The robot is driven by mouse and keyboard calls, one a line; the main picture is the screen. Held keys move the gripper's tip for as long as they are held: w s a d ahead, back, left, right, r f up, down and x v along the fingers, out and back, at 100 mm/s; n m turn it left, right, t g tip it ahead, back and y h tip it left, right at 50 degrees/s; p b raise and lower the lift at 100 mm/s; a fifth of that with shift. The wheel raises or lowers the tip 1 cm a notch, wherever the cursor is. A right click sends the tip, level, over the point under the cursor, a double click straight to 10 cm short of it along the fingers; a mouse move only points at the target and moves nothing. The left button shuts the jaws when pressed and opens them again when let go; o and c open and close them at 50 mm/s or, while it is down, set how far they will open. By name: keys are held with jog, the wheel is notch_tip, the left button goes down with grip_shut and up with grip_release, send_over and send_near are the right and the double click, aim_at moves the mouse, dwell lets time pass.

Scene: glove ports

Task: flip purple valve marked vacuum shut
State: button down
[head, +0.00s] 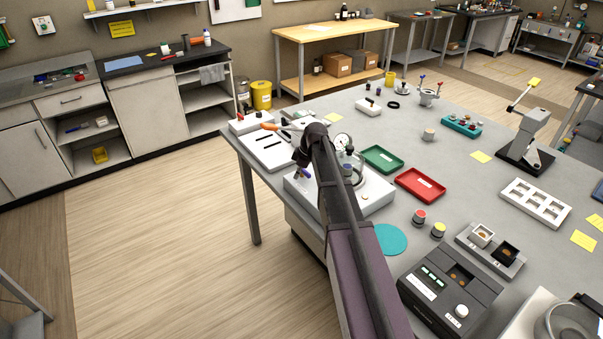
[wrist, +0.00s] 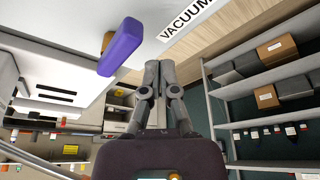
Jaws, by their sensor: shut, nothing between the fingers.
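The purple valve handle (wrist: 122,47) shows at the upper left of the wrist view, joined to a brass stem (wrist: 107,40). The black VACUUM label (wrist: 184,18) is beside it on a white surface. In the head view the purple handle (head: 304,173) shows small at the left end of the white base (head: 375,199), just left of my arm. My gripper (wrist: 160,68) is shut and empty, its fingertips right of the handle and below the label in the wrist picture, apparently apart from the handle. In the head view my arm hides most of the gripper.
On the same bench a pressure gauge (head: 343,140) stands at the base. A green tray (head: 382,158) and a red tray (head: 420,185) lie to its right. A white panel (head: 268,148) with black slots is at its left. The floor left of the bench is clear.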

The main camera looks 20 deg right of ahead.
aim_at(300, 182)
jog(key=shift+s+a+r+p, duration=0.25)
jog(key=shift+a+r+p, duration=0.5)
jog(key=shift+a, duration=0.15)
notch_tip(300, 182, up, 8)
jog(key=w+d+p, duration=0.1)
jog(key=d+p, duration=0.1)
jog(key=p, duration=0.6)
jog(key=shift+d, duration=0.4)
jog(key=s+a+f+m+h+b, duration=0.1)
jog(key=s+a+f+m+b, duration=0.1)
jog(key=s, duration=0.7)
jog(key=s+a+f+m+g+h+b, duration=0.1)
jog(key=s+a+m, duration=0.3)
jog(key=s, duration=0.6)
jog(key=s+a+f+m+g+h+b, duration=0.1)
jog(key=s+m, duration=0.4)
jog(key=s, duration=0.5)
notch_tip(300, 182, down, 3)
jog(key=a+b, duration=0.1)
jog(key=a, duration=0.1)
jog(key=shift+a+m+b, duration=0.3)
jog(key=shift+m+b, duration=0.1)
